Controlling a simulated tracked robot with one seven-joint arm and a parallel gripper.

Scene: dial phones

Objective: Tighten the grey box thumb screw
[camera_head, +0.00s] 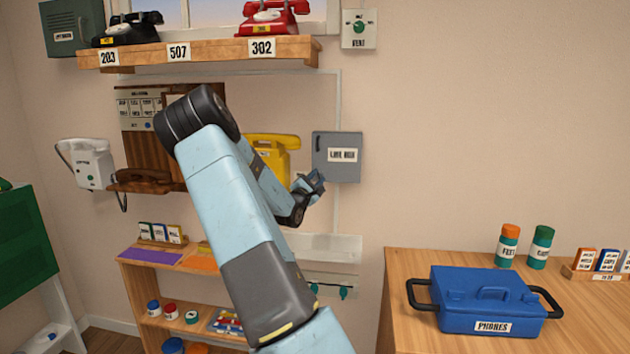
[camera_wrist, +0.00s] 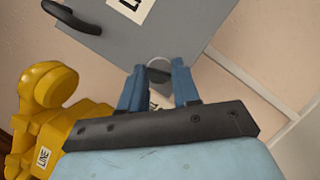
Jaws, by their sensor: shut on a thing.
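The grey box (camera_head: 322,145) is fixed to the wall right of the yellow phone, with a white label on its front. In the wrist view its grey front (camera_wrist: 168,30) fills the top, with a dark handle at upper left. My gripper (camera_head: 312,184) is at the box's lower left corner. In the wrist view my gripper (camera_wrist: 158,82) has its two blue fingers on either side of a small round grey thumb screw (camera_wrist: 158,64) at the box's edge and is shut on it. The screw is mostly hidden between the fingers, and its thread cannot be seen.
A yellow phone (camera_head: 281,158) hangs close left of the gripper; it also shows in the wrist view (camera_wrist: 45,87). A shelf (camera_head: 215,53) with phones is above. A blue case (camera_head: 488,292) stands on the table at right. The wall right of the box is clear.

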